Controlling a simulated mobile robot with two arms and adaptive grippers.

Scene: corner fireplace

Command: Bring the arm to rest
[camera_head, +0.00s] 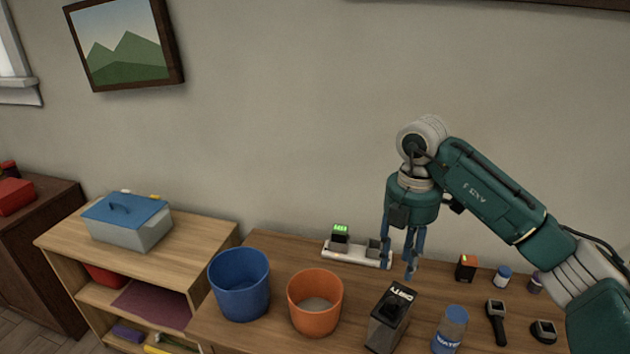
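My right arm comes in from the right, a teal arm with grey joints. My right gripper (412,262) points down above the wooden table (265,334), in front of the wall. Its blue-grey fingers look apart, with nothing visible between them. Behind and to its left is a white charging dock (342,253) holding a black battery with green lights (340,233). The fingers overlap the dock's right end in the picture; I cannot tell whether they touch it. My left gripper is not in view.
A blue bucket (240,290), an orange bucket (314,305) and a black box (386,322) stand along the front. A shelf unit (200,257) stands left.

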